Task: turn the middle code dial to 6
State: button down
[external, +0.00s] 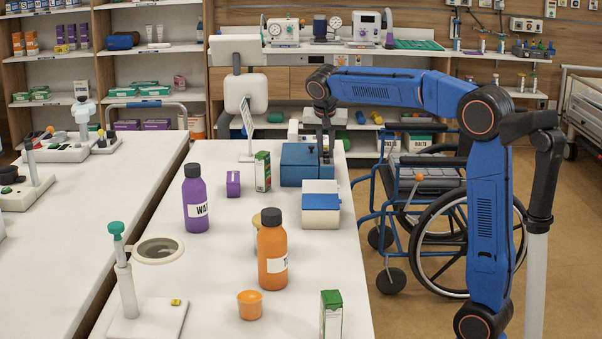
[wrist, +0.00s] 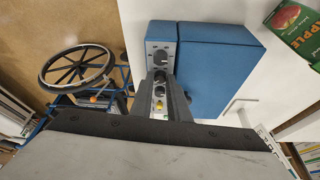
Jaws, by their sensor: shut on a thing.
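The blue lock box (external: 299,165) stands on the white table, at the far end. In the wrist view the box (wrist: 212,60) has a grey panel (wrist: 153,47) along one side, with small round dials in a row. My gripper (external: 326,150) reaches down to that panel side. In the wrist view my gripper (wrist: 162,78) is shut on the middle code dial, which its fingers mostly hide. A dial (wrist: 162,57) shows just beyond the fingertips. The dial numbers are too small to read.
Purple (external: 196,200) and orange (external: 272,250) bottles are nearer. A wheelchair (external: 440,215) is right of the table.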

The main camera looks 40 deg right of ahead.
jog(key=c, duration=2)
grip_release()
